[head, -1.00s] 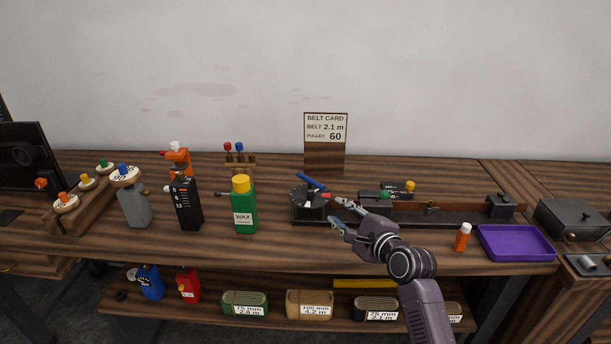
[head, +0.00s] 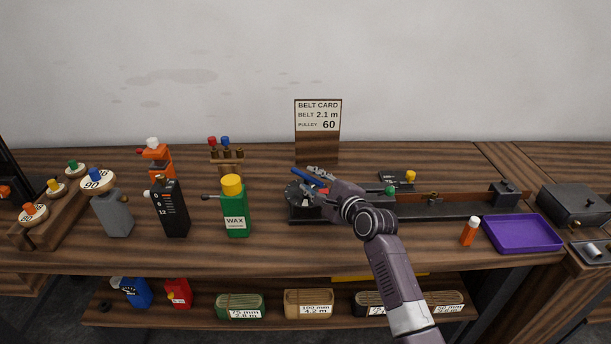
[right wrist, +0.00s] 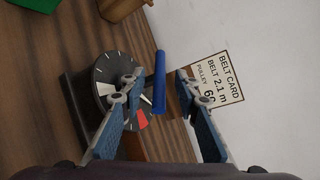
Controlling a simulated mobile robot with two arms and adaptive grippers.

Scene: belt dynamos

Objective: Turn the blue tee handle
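The blue tee handle (head: 303,176) is a slim blue bar above a dark round dial with white marks on the bench fixture. It also shows in the right wrist view (right wrist: 160,80), between my two fingers, with a visible gap on either side. The dial (right wrist: 111,68) has a white pointer area and a red sector. My right gripper (head: 317,183) is open at the handle; its fingers partly hide the dial and handle in the head view. I cannot tell whether either finger touches the bar. My left gripper is not in view.
The belt card (head: 318,117) stands behind the fixture. A green wax bottle (head: 236,210) stands to its left, with black and grey bottles beyond.

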